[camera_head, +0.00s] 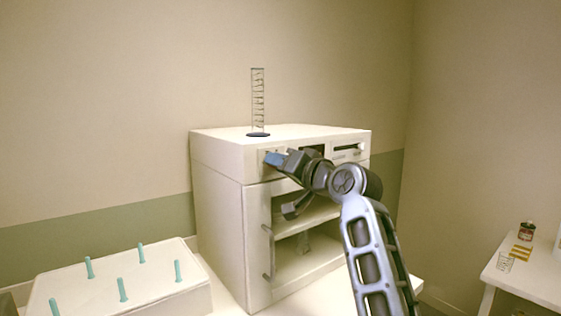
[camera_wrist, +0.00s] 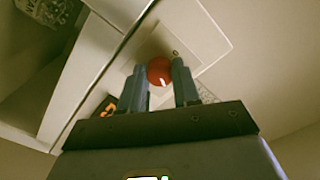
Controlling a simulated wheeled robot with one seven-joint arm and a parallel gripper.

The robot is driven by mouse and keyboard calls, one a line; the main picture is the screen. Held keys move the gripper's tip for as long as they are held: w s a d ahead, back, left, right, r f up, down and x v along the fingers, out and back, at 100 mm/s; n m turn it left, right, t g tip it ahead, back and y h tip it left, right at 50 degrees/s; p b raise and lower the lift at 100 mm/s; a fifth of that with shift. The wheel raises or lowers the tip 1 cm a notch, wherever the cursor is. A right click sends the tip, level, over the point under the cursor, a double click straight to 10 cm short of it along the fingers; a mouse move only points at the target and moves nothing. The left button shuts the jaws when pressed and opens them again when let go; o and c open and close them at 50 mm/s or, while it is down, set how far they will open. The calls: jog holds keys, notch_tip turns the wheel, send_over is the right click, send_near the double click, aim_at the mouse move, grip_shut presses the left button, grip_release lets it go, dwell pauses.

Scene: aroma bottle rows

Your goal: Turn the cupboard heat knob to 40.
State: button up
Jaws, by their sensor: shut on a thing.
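The white cupboard (camera_head: 220,190) stands in the middle of the head view, with a control panel along its top front. My gripper (camera_head: 270,159) is at the left part of that panel. In the wrist view a round red knob (camera_wrist: 160,71) sits between the two fingers of my gripper (camera_wrist: 160,76), which are shut on it. A small mark shows on the plate (camera_wrist: 205,45) beside the knob. Part of an orange-lit display (camera_wrist: 110,107) shows beside a finger; its reading is hidden. In the head view the knob is hidden by my gripper.
A clear graduated cylinder (camera_head: 258,100) stands on top of the cupboard. The cupboard front has a vertical handle (camera_head: 268,252) and shelves behind it. A white rack with teal pegs (camera_head: 122,290) is at the left. A side table (camera_head: 530,285) with a small jar (camera_head: 526,231) is at the right.

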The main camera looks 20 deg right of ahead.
jog(key=shift+f+m, duration=0.15)
jog(key=shift+m, duration=0.25)
jog(key=o, duration=1.1)
jog(key=shift+c, duration=0.2)
jog(key=shift+s, duration=0.1)
jog(key=b+v, duration=0.1)
jog(key=v, duration=0.6)
jog(key=shift+s+b, duration=0.25)
jog(key=shift+b, duration=0.15)
jog(key=shift+d, duration=0.15)
